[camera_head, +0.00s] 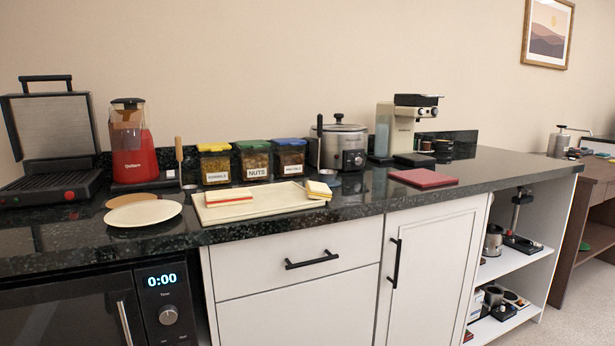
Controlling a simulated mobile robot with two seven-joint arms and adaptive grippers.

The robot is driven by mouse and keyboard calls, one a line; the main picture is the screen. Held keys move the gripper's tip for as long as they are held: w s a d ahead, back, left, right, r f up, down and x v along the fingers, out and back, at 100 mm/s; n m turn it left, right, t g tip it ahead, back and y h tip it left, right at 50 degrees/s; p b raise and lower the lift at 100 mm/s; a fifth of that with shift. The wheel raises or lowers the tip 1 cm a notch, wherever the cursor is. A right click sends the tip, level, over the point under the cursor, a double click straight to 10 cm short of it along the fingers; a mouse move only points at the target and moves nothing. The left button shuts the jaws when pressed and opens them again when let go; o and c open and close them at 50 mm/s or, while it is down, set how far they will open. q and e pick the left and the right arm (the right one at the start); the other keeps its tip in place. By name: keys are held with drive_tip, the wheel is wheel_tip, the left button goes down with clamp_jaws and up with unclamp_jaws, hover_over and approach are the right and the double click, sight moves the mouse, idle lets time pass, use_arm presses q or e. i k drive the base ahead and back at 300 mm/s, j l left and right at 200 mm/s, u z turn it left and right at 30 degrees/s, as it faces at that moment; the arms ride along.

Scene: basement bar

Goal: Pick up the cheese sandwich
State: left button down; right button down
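Two sandwich-like pieces lie on a flat cream cutting board (270,205) on the dark counter. The left piece (229,197) is pale on top with a thin reddish and yellow layer along its front edge. The right piece (319,190) is smaller, pale, with yellow at its edge, and sits at the board's right end. The yellow looks like cheese, but I cannot tell for sure which one is the cheese sandwich. Neither of my grippers shows in the head view.
Left are an open grill press (50,130), a red blender (132,150) and a cream plate (143,213). Behind the board stand several labelled jars (253,160) and a steel cooker (342,145). A dark red board (423,178) and coffee machine (408,125) stand right. The front counter edge is open.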

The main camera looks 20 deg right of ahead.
sight(317, 190)
drive_tip(key=i+l, duration=0.3)
drive_tip(key=l, duration=0.15)
drive_tip(key=i+l, duration=0.3)
drive_tip(key=l, duration=1.25)
drive_tip(key=k+l, duration=0.25)
drive_tip(key=l, duration=0.15)
drive_tip(key=k+l, duration=0.35)
